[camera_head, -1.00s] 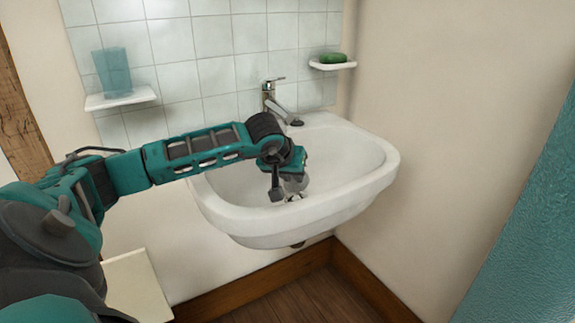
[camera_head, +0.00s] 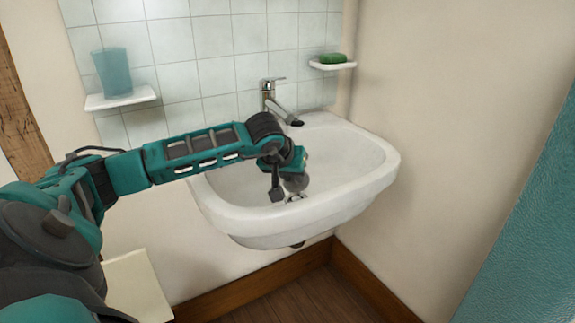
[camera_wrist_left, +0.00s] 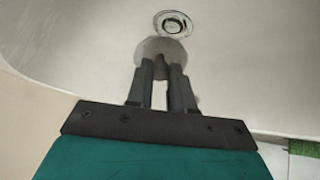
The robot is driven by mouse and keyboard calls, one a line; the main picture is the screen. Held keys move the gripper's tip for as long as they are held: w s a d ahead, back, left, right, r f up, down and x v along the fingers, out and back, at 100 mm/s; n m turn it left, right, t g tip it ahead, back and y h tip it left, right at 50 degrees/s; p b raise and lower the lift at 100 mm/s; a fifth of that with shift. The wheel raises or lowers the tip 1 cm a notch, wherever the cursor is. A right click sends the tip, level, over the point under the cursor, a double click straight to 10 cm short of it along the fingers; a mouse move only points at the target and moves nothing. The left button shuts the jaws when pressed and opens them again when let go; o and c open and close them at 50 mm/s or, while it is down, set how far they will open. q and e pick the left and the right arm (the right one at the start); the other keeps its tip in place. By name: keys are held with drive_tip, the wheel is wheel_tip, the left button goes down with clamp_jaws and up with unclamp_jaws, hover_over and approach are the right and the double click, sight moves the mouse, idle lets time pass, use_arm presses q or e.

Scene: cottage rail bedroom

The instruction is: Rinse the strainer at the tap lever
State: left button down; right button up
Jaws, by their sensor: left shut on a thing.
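The strainer (camera_head: 295,183) is a small grey round piece inside the basin. It also shows in the left wrist view (camera_wrist_left: 160,48) just beyond my fingertips, beside the drain (camera_wrist_left: 173,24). My left gripper (camera_wrist_left: 160,70) is shut on the strainer's dark stem and holds it over the basin; I cannot tell whether it touches the bottom. In the head view my left wrist hides part of the gripper (camera_head: 290,174). The chrome tap with its lever (camera_head: 273,80) stands at the back rim, its spout behind the strainer. I see no running water. My right gripper is out of view.
The white washbasin (camera_head: 371,184) hangs on the wall, its right half clear. A left shelf (camera_head: 120,101) holds a teal cup (camera_head: 112,72); a right shelf (camera_head: 333,66) holds green soap (camera_head: 333,58). A teal surface (camera_head: 530,240) stands at the right edge.

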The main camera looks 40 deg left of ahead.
use_arm(q)
drive_tip(key=s+d+r+p, duration=0.2)
drive_tip(key=s+d+r, duration=0.1)
drive_tip(key=r, duration=0.1)
drive_tip(key=shift+d, duration=0.35)
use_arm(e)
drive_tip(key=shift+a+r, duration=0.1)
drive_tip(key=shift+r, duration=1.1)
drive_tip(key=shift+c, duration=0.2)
